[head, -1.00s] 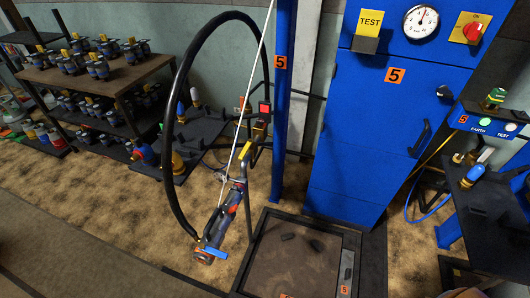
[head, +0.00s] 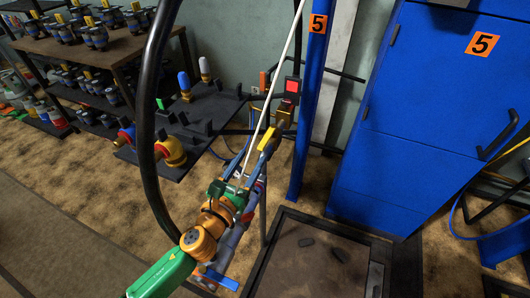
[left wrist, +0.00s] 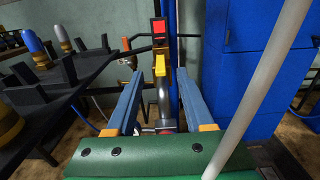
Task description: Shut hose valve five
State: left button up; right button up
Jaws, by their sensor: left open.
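In the head view a dark hose (head: 152,120) loops down to a hanging hose fitting with a blue lever (head: 219,279) at its lower end. A yellow handle (head: 268,141) sits above, on a dark and grey stem under a red square plate (head: 291,86). My left gripper (head: 246,168) reaches up toward this stem and partly covers the fitting. In the left wrist view my gripper (left wrist: 160,88) is open. The yellow handle (left wrist: 159,64) and grey stem show between and beyond its fingers; contact cannot be told. My right gripper is not in view.
A pale cable (head: 282,80) crosses close to my gripper. A blue post (head: 309,110) with a 5 label and a blue cabinet (head: 440,90) stand to the right. A dark table (head: 195,125) with fittings stands left. A framed floor platform (head: 325,265) lies below.

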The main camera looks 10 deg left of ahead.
aim_at(260, 149)
pick_arm(q)
jog(key=w, duration=0.2)
jog(key=w+d+f, duration=0.1)
jog(key=w, duration=0.4)
jog(key=shift+w+d+f, duration=0.15)
jog(key=shift+w+d, duration=0.1)
jog(key=shift+w, duration=0.1)
grip_shut()
dwell(1.0)
